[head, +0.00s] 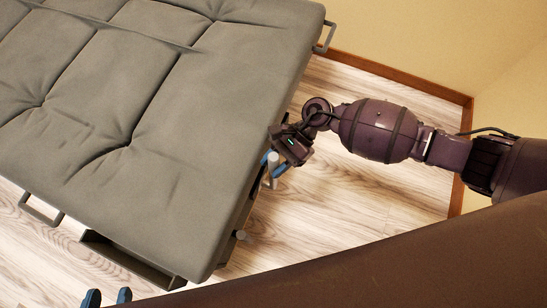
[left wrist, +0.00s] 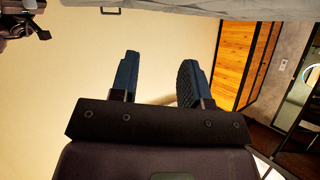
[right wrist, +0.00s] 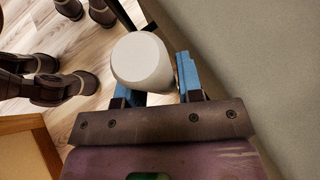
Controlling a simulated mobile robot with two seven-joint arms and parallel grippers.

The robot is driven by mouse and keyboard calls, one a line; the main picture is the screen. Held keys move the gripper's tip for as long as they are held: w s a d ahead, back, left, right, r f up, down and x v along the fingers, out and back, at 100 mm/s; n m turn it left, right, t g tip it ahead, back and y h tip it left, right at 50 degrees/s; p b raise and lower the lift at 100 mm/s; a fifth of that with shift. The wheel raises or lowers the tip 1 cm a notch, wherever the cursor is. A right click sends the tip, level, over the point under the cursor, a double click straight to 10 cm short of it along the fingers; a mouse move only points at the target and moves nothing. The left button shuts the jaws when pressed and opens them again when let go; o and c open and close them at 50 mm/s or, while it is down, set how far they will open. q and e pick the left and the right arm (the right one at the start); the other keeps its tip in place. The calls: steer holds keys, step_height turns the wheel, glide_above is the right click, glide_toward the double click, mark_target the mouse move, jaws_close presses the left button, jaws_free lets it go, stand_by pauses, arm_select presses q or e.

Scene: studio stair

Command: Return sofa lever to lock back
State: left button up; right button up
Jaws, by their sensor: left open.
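The grey padded sofa (head: 150,110) lies flat and fills the left half of the head view. A pale cylindrical lever knob (head: 271,171) sits at its right edge, and it shows large in the right wrist view (right wrist: 142,60). My right gripper (head: 274,163) is at this knob, with its blue fingers (right wrist: 166,78) beside it. The knob hides most of one finger, so whether they are closed on it is unclear. My left gripper (head: 108,297) is open and empty, low at the bottom left of the head view; its spread fingers show in the left wrist view (left wrist: 157,78).
Metal loop handles (head: 41,209) stick out from the sofa's sides. Bare wood floor (head: 365,210) lies right of the sofa, bounded by a beige wall (head: 420,50) with brown skirting.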

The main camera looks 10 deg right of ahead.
steer(key=o, duration=0.3)
steer(key=shift+o, duration=0.2)
arm_select(q)
steer(key=shift+d+f+g+p, duration=0.1)
steer(key=shift+d+g+p, duration=0.25)
steer(key=shift+p, duration=0.55)
arm_select(e)
steer(key=v, duration=1)
steer(key=shift+w+d+r, duration=0.2)
steer(key=shift+d, duration=0.1)
arm_select(q)
steer(key=shift+a, duration=0.1)
